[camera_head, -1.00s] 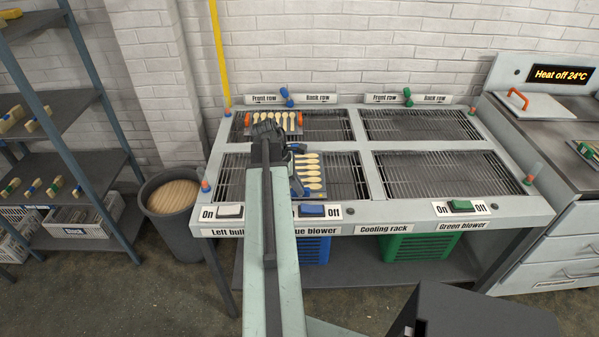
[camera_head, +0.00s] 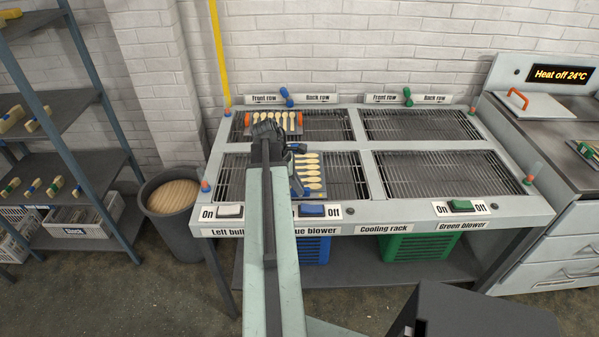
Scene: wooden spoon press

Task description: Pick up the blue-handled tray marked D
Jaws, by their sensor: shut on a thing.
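The blue-handled tray (camera_head: 325,182) is at the front left section of the cooling rack, bearing a row of pale wooden spoons. A bit of its blue handle (camera_head: 297,187) shows beside my arm. My gripper (camera_head: 294,150) is at the tray's left side, shut on it, with the fingertips mostly hidden by my arm. I cannot tell whether the tray touches the rack. No letter D can be read. A second tray with orange handles (camera_head: 299,121) and wooden spoons lies on the back left section.
The cooling rack (camera_head: 400,229) has two bare grilles on its right half. Blue (camera_head: 312,211) and green (camera_head: 461,205) blower switches line its front edge. A bin (camera_head: 172,196) and shelves (camera_head: 75,120) stand left; a heater bench (camera_head: 575,225) stands right.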

